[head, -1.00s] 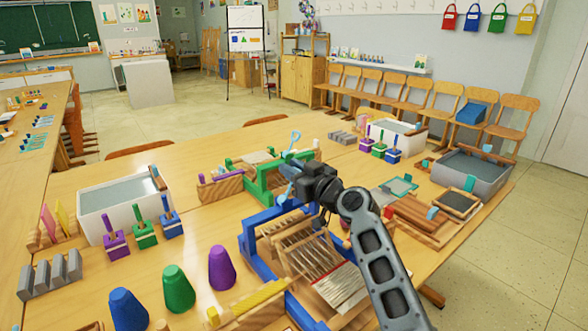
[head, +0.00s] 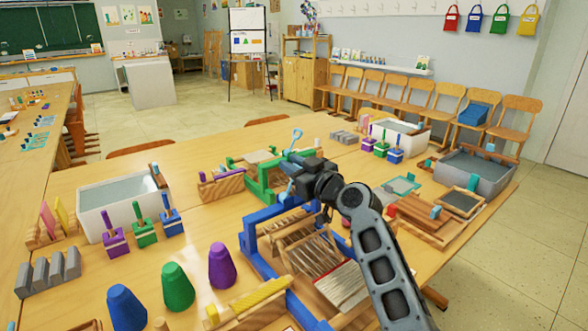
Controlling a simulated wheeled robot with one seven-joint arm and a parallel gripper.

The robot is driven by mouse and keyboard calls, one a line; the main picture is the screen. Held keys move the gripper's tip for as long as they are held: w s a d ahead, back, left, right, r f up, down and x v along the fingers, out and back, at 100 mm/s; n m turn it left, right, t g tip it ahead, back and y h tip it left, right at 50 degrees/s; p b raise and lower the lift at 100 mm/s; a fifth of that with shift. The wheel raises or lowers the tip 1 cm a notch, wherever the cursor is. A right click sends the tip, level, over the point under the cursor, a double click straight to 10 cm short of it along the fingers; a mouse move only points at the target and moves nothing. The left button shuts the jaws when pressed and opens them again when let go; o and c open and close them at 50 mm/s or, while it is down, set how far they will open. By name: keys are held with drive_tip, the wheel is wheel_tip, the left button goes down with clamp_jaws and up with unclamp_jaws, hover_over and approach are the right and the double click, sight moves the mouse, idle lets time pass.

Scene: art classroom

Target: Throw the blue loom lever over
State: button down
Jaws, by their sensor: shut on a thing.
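The blue loom (head: 262,262) stands on the near table, with a blue frame, wooden heddle bars and pale threads. My gripper (head: 292,176) is above the loom's far end, reaching in from the right. It is shut on the blue lever (head: 300,158), whose upper part shows beside the fingers. The fingers and wrist hide most of the lever and its pivot, so its exact tilt cannot be told. The green loom (head: 262,178) stands just behind.
Blue, green and purple cones (head: 178,287) stand at the near left. A white tub (head: 116,208) is at the left and a grey tub (head: 478,172) at the right. A wooden frame (head: 428,222) lies right of my arm. Bare tabletop shows at the left.

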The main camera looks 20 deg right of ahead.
drive_tip(key=a+n+b, duration=0.1)
drive_tip(key=n+b, duration=0.1)
drive_tip(key=b, duration=0.1)
drive_tip(key=s+a+n+b, duration=0.1)
drive_tip(key=a+n+b, duration=0.1)
drive_tip(key=n+b, duration=0.1)
drive_tip(key=shift+s+r+b, duration=0.1)
drive_tip(key=shift+r+b, duration=0.05)
drive_tip(key=shift+b, duration=0.6)
drive_tip(key=a+n+b, duration=0.2)
drive_tip(key=n+b, duration=0.1)
drive_tip(key=shift+s+a+n, duration=0.1)
drive_tip(key=shift+s+n, duration=0.2)
drive_tip(key=shift+s, duration=0.05)
drive_tip(key=shift+s+a+f+n+b, duration=0.2)
drive_tip(key=shift+a+n+b, duration=0.2)
drive_tip(key=shift+n+b, duration=0.15)
drive_tip(key=shift+s+a+f+n+b, duration=0.1)
drive_tip(key=shift+a+f+n+b, duration=0.05)
drive_tip(key=shift+a+n+b, duration=0.4)
drive_tip(key=shift+d, duration=0.1)
drive_tip(key=c, duration=1.3)
unclamp_jaws()
drive_tip(key=shift+o, duration=0.9)
